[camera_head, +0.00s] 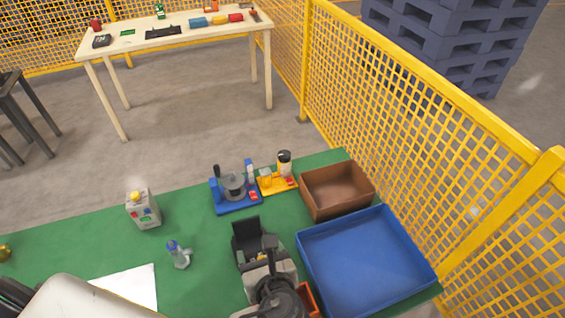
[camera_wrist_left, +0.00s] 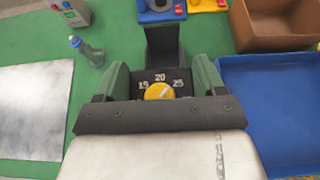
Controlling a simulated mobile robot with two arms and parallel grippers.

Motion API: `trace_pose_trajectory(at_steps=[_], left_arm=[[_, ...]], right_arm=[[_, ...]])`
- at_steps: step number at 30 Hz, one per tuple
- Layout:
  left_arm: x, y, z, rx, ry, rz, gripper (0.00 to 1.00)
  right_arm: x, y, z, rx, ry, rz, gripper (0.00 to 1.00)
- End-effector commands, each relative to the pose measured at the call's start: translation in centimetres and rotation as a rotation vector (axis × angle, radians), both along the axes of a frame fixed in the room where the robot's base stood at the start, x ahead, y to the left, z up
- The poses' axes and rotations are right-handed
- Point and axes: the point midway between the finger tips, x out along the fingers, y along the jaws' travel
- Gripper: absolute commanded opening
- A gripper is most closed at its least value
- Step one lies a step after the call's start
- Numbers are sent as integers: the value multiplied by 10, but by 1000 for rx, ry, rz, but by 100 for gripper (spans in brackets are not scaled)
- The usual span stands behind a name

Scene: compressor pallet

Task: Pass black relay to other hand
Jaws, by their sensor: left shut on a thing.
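My left gripper (camera_head: 258,258) is shut on the black relay (camera_head: 245,234) and holds it over the green table, near the blue bin. In the left wrist view, the relay (camera_wrist_left: 160,78) sits between the two fingers of the gripper (camera_wrist_left: 158,88). Its face shows a yellow dial and the white numbers 15, 20 and 25, and a black upright part rises beyond it. The lower part of the relay is hidden by the gripper. My right gripper is not in view.
A blue bin (camera_head: 312,257) and brown box (camera_head: 318,208) stand right. Behind are a blue fixture (camera_head: 237,208) and yellow fixture (camera_head: 284,187). Yellow mesh fence (camera_head: 430,120) runs right.

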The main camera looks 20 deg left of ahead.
Motion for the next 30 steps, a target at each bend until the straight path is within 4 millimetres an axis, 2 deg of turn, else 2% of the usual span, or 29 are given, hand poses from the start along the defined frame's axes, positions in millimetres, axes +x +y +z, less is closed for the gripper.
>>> trace_pose_trajectory(at_steps=[5,8,17,28,30], left_arm=[[-2,-2,4,-1,-2,0,19],[-1,-1,14,-1,-2,0,19],[-1,-1,74,-2,-1,0,19],[-1,-1,120,-2,-3,0,19],[-1,-2,129,-6,-7,1,19]], right_arm=[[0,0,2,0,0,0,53],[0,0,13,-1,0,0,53],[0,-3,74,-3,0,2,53],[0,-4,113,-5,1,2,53],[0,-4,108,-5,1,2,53]])
